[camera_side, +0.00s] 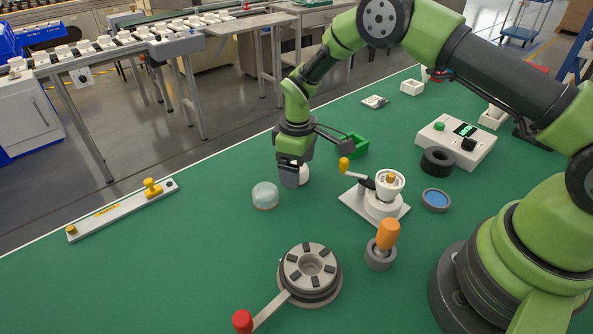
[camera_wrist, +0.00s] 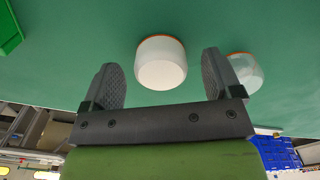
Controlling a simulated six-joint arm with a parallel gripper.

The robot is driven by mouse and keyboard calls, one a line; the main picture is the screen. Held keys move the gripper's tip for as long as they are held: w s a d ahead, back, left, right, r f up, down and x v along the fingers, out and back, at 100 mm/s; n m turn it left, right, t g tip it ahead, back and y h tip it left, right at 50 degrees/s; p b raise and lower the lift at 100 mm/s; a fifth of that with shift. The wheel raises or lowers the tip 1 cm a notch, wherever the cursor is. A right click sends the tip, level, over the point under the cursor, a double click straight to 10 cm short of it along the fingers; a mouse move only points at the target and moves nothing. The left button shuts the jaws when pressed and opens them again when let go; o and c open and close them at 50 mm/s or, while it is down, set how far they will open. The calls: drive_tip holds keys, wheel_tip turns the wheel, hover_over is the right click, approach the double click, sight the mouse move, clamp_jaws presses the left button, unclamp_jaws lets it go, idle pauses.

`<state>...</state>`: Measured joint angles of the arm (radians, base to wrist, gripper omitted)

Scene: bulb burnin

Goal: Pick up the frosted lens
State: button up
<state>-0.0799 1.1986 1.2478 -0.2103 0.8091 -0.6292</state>
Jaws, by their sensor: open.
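The frosted lens is a white, opaque-looking dome with an orange rim. In the wrist view the frosted lens (camera_wrist: 160,64) appears in the gap between the two fingers, with clear space on both sides. In the side view the frosted lens (camera_side: 303,174) stands on the green table, partly hidden behind my fingers. My gripper (camera_side: 289,178) points down close beside it, low over the table. In the wrist view my gripper (camera_wrist: 158,72) is open, and neither finger visibly touches the lens.
A clear dome lens (camera_side: 265,195) stands left of my gripper; it also shows beyond the right finger in the wrist view (camera_wrist: 246,70). A green bin (camera_side: 353,146) and a white press with a yellow-knobbed lever (camera_side: 383,193) stand to the right.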

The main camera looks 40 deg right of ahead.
drive_tip(key=shift+f, duration=0.75)
drive_tip(key=c, duration=1)
wheel_tip(320, 180, up, 15)
drive_tip(key=shift+f, duration=0.2)
